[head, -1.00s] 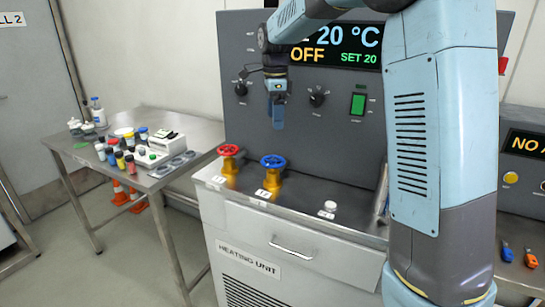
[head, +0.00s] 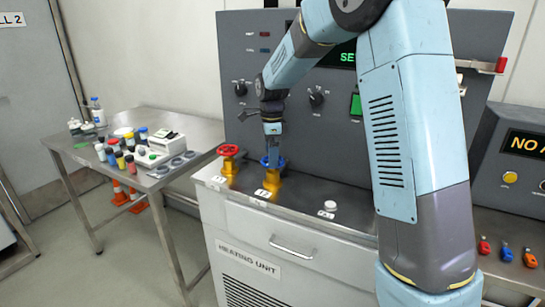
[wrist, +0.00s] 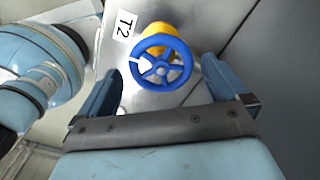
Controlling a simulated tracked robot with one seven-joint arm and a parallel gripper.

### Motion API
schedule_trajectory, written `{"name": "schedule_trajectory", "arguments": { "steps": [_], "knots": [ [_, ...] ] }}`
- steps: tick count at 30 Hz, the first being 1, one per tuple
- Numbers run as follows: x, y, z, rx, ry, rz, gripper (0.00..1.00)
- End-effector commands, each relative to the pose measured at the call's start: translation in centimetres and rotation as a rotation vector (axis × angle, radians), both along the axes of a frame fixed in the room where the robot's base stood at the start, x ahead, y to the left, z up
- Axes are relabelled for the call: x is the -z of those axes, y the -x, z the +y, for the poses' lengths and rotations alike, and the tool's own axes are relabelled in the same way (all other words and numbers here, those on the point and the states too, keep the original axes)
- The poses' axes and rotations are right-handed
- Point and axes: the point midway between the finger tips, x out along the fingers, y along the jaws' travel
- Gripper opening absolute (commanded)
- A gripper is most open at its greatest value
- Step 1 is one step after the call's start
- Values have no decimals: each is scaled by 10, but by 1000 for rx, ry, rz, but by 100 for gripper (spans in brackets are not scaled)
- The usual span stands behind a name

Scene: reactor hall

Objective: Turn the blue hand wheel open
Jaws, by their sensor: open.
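The blue hand wheel (wrist: 161,62) sits on a yellow valve body (wrist: 158,31) beside a label reading T2 (wrist: 124,24). In the wrist view the wheel lies between and a little beyond the two blue fingers of my gripper (wrist: 162,88), which are spread apart with nothing held. In the head view my gripper (head: 271,155) points down over the blue wheel (head: 265,162) and hides part of it. I cannot tell whether the fingers touch the rim.
A red hand wheel (head: 228,150) on a yellow valve stands just left of the blue one. A white knob (head: 330,206) is to the right on the same ledge. The grey control panel (head: 325,150) rises behind. A side table (head: 150,118) with bottles stands at the left.

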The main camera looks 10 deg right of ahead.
Motion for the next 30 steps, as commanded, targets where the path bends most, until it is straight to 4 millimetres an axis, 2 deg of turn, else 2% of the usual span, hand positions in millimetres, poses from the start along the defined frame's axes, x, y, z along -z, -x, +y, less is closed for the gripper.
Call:
{"name": "schedule_trajectory", "arguments": {
  "steps": [6,15,29,30],
  "knots": [
    [15,0,0,0,0,0,100],
    [17,0,0,0,0,0,100],
    [17,1,0,-1,0,1,57],
    [17,1,-5,1,1,1,54]
  ]
}}
